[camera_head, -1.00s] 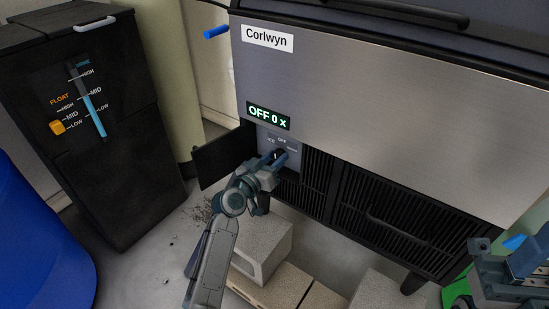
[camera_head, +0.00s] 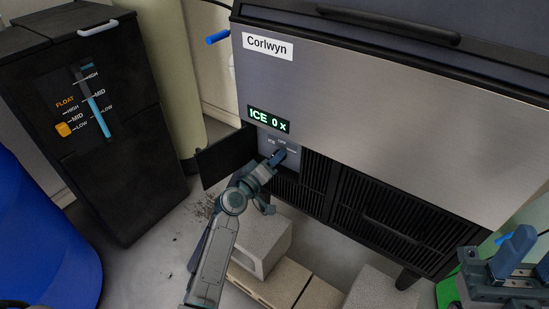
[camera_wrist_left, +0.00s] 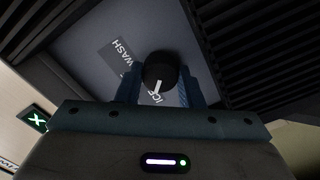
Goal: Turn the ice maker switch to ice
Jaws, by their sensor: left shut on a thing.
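The ice maker (camera_head: 400,120) has a steel front, and its small display (camera_head: 268,120) reads "ICE 0 x". In the head view the gripper mostly hides the knob. My right gripper (camera_head: 510,258) is at the lower right, away from the switch; its jaw opening is unclear.
A small dark door (camera_head: 226,157) stands open left of the switch panel. Black vent grilles (camera_head: 385,215) lie to the right. Concrete blocks (camera_head: 263,245) sit on the floor below. A black float-gauge unit (camera_head: 90,130) and a blue barrel (camera_head: 40,240) stand at the left.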

